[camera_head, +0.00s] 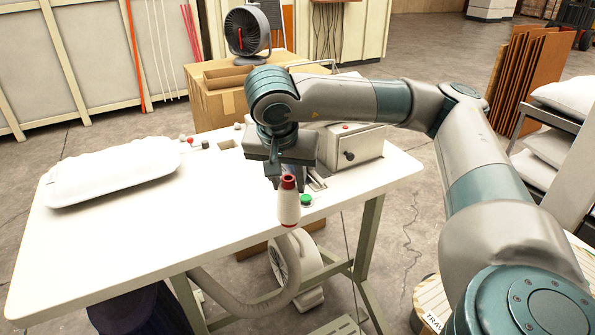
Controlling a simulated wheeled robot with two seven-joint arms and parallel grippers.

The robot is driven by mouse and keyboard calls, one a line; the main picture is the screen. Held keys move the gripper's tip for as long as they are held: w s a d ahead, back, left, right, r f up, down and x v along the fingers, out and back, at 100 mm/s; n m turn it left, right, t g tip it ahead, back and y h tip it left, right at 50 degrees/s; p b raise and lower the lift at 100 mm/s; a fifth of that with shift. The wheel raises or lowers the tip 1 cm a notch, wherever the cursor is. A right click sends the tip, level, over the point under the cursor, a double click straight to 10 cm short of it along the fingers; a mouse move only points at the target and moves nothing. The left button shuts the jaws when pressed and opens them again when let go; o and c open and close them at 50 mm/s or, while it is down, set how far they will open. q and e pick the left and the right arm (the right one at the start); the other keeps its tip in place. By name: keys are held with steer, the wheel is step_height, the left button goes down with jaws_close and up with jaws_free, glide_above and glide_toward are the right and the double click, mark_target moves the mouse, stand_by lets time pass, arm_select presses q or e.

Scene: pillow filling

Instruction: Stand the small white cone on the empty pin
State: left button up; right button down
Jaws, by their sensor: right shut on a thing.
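My right gripper (288,181) comes in from the right and points down over the front right part of the white table. It is shut on the small white cone (289,208), whose top is dark red. The cone hangs upright below the fingers, in front of the table's front edge in this view. I cannot tell its exact height over the table. The empty pin cannot be made out clearly; the gripper and arm cover part of the machine behind. My left gripper is not in view.
A white pillow (112,172) lies on the table (150,228) at the left. A green button (306,200) is just right of the cone. A grey machine box (352,145) stands behind my gripper. Small knobs (205,145) sit near the back edge. The table's middle is clear.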

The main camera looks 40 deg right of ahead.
steer(key=a+f+n+t+y, duration=0.1)
steer(key=a+f+n+y, duration=0.1)
steer(key=a+f+n, duration=0.3)
steer(key=a+f+n+y, duration=0.1)
steer(key=a+f+n, duration=0.4)
steer(key=a+f, duration=0.8)
step_height(320, 180, down, 6)
steer(key=shift+w+r+n+t+y, duration=0.25)
steer(key=shift+n+t+y, duration=0.15)
steer(key=shift+a, duration=0.15)
